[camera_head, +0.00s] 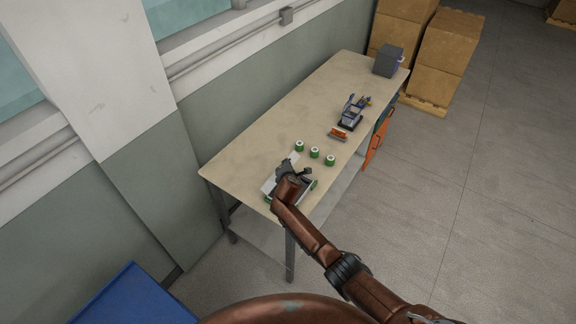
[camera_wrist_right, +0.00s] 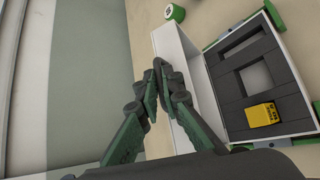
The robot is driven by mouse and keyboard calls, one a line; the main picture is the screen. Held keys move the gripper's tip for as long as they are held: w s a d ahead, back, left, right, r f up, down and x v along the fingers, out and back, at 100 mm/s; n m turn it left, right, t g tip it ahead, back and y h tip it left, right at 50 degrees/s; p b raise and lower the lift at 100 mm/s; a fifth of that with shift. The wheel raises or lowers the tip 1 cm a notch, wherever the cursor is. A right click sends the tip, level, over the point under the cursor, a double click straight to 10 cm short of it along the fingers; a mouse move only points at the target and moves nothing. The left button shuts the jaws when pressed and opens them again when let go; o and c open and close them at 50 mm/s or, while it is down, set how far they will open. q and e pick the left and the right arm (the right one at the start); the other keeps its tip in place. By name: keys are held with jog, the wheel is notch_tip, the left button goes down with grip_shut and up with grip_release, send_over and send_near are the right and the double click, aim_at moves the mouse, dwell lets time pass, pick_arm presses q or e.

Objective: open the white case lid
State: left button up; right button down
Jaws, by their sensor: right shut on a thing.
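The white case sits near the front end of the table, partly hidden by my right gripper in the head view. In the right wrist view the case (camera_wrist_right: 310,126) is open, with dark grey foam, cut-outs and a yellow block (camera_wrist_right: 262,114) inside. Its white lid (camera_wrist_right: 192,84) stands up along the case's left side there; a piece of the lid (camera_head: 268,187) also shows in the head view. My right gripper (camera_wrist_right: 160,66) is shut on the lid's edge. It covers the lid in the head view (camera_head: 284,172). My left gripper is not in view.
Several green-and-white rolls (camera_head: 315,153) stand just beyond the case. An orange-red item (camera_head: 338,135), a blue-grey device (camera_head: 350,112) and a grey box (camera_head: 389,61) are farther along the table (camera_head: 262,125). The wall runs along the table's left side. Cartons (camera_head: 447,45) stand behind.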

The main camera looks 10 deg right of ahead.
jog(key=shift+r, duration=0.1)
jog(key=c, duration=2.1)
grip_release()
jog(key=v, duration=1.2)
jog(key=shift+c, duration=0.3)
